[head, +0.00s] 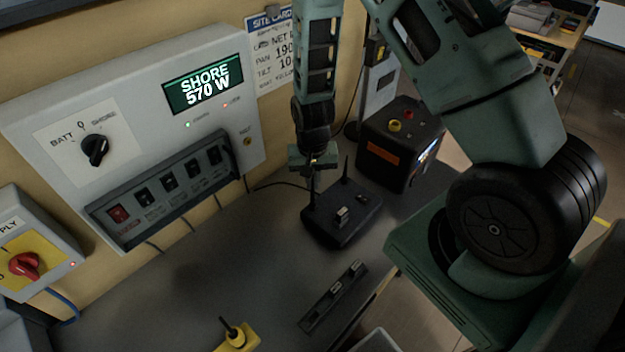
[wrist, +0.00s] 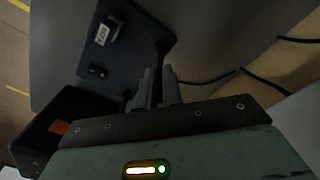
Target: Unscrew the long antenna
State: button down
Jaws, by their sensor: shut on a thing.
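A black radio box (head: 352,228) stands on the grey counter, with a small labelled part and a connector on its top. It also shows in the wrist view (wrist: 125,62). My gripper (head: 312,168) points down over the box's back-left corner. It is shut on the upright dark antenna (head: 312,190) there, whose lower part shows between my fingers and the box. In the wrist view my fingers (wrist: 158,84) are close together around it, and they hide its upper part. A second upright antenna (head: 345,170) stands on the box to the right, apart from my gripper.
A black case with knobs (head: 400,145) stands close behind the box. A slotted black rack (head: 334,296) and a yellow holder with a black stub (head: 236,337) are nearer the front. A power panel (head: 140,120) lines the left wall. Bare counter lies left of the box.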

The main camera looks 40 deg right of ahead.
jog(key=n, duration=0.4)
jog(key=c, duration=1.6)
grip_release()
jog(key=shift+m, duration=2)
jog(key=m, duration=0.4)
jog(key=m+p, duration=0.1)
jog(key=m, duration=0.3)
